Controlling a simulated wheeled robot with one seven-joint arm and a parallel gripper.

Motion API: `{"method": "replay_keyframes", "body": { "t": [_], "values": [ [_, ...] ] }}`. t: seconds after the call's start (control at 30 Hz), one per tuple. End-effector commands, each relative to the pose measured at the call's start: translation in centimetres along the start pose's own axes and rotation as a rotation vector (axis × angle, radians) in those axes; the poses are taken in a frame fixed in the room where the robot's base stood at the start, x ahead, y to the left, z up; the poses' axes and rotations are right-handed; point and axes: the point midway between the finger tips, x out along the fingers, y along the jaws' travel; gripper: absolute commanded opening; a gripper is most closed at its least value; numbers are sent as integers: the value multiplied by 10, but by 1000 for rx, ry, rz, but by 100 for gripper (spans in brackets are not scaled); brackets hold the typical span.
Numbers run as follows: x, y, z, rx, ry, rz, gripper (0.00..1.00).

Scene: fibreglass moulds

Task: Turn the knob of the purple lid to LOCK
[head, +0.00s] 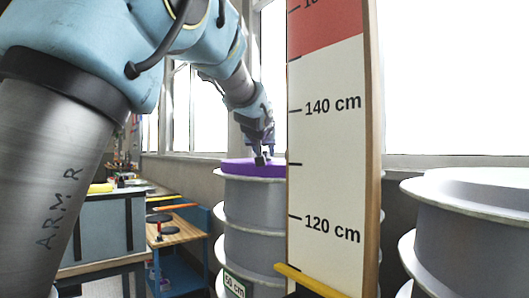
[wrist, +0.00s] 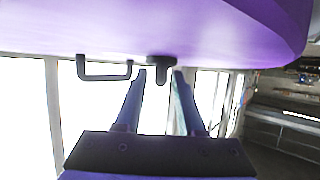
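The purple lid (head: 240,168) lies on top of a grey ribbed drum in the head view, partly hidden by the height board. It fills the top of the wrist view (wrist: 200,28). A dark knob (wrist: 161,72) and a dark bracket-shaped handle (wrist: 104,77) stick out from it. My gripper (head: 262,160) is just above the lid, pointing down. In the wrist view my gripper's fingers (wrist: 160,74) are apart, with the knob's narrow part between their tips and a gap on each side. No LOCK mark can be read.
A tall height board (head: 325,150) with a wooden edge stands close to the right of my gripper. A grey ribbed drum (head: 470,235) is at the right. A wooden-topped workbench (head: 175,238) and a blue-grey cabinet (head: 100,225) stand at the left. Windows line the back.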

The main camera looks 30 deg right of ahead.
Motion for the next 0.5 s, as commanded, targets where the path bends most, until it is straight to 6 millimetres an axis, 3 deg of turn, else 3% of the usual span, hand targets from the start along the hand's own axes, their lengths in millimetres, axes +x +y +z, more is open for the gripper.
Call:
{"method": "replay_keyframes", "body": {
  "t": [0.07, 0.3, 0.5],
  "values": [
    [0, 0, 0, 0, 0, 0, 28],
    [0, 0, 0, 0, 0, 0, 1],
    [0, 0, 0, 0, 0, 0, 0]
  ]
}}
